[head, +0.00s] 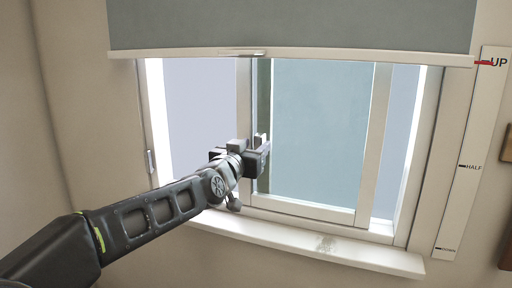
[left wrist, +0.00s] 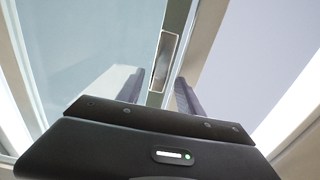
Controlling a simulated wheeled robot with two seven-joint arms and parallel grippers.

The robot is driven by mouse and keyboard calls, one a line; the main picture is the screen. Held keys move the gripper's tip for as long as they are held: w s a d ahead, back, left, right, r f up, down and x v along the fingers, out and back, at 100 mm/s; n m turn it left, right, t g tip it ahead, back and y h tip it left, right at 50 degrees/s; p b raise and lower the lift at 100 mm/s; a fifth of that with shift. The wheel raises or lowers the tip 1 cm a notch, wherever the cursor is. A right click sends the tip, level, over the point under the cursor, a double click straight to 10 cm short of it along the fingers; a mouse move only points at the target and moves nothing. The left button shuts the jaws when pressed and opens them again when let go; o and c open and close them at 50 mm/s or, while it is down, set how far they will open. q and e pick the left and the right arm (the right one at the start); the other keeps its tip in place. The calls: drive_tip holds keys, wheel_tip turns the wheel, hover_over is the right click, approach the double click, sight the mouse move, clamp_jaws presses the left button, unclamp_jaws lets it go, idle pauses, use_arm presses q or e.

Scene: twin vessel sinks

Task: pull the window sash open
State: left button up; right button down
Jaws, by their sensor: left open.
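The window sash (head: 320,130) is a white frame with a blue-grey pane, standing in the middle of the window opening. Paler areas show on both sides of it. My left gripper (head: 262,142) is in front of the sash's left part, its jaws open and empty. In the left wrist view, the two dark fingers (left wrist: 158,90) are spread on either side of a narrow metal pull plate (left wrist: 165,61) on the sash's stile. The plate lies beyond the fingertips; whether they touch the stile cannot be told. My right gripper is not in view.
A grey blind (head: 290,22) hangs above, its bottom bar across the window top. A scale strip (head: 470,150) with a red pointer at UP is at the right. A white sill (head: 300,240) juts out below. A small metal fitting (head: 150,162) is on the left frame.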

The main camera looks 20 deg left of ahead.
use_arm(q)
drive_tip(key=s+b, duration=0.1)
drive_tip(key=s, duration=0.5)
drive_tip(key=shift+s+d, duration=0.15)
drive_tip(key=shift+d, duration=0.05)
